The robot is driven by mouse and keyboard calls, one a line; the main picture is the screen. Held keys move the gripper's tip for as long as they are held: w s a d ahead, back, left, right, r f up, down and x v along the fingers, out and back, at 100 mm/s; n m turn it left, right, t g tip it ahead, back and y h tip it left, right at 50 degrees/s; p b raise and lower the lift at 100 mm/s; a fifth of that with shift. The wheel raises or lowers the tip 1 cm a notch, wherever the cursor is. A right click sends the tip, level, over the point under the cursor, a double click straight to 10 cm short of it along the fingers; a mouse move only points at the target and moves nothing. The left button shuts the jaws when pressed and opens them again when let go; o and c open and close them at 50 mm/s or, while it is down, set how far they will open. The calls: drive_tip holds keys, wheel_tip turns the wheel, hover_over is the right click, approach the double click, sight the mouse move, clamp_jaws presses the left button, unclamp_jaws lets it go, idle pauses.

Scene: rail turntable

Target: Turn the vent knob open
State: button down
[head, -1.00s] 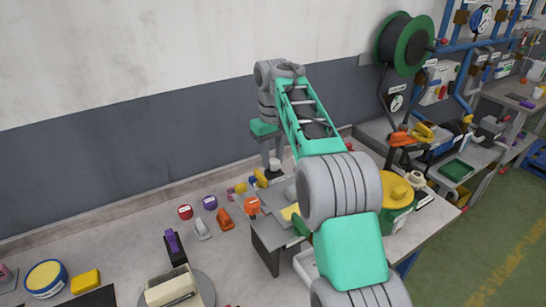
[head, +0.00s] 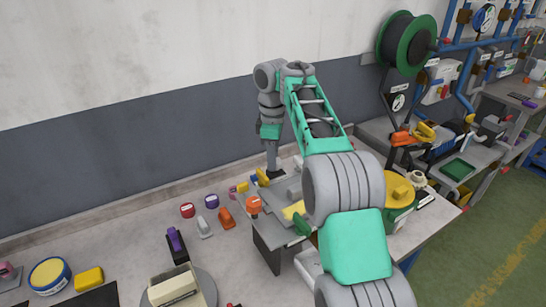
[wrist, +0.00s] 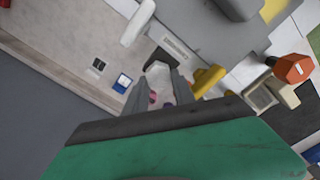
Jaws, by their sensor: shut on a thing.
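My gripper (head: 272,170) points down at the back of the grey fixture (head: 268,209) on the bench. In the wrist view my gripper (wrist: 158,74) has its two grey fingers closed around a small dark grey piece, which looks like the vent knob (wrist: 157,66). The piece sits beside a grey body with a white label plate (wrist: 176,46). The knob is hidden in the head view. How far it is turned cannot be told.
An orange knob (head: 253,205) stands at the fixture's front left, and a yellow piece (wrist: 207,80) is close to my right finger. A green cable reel (head: 405,42) stands at the back right.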

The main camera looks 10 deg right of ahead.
drive_tip(key=shift+n, duration=0.5)
drive_tip(key=c, duration=1)
unclamp_jaws()
drive_tip(key=shift+c, duration=0.2)
wheel_tip(320, 180, up, 8)
drive_tip(key=p, duration=0.7)
drive_tip(key=shift+f, duration=0.1)
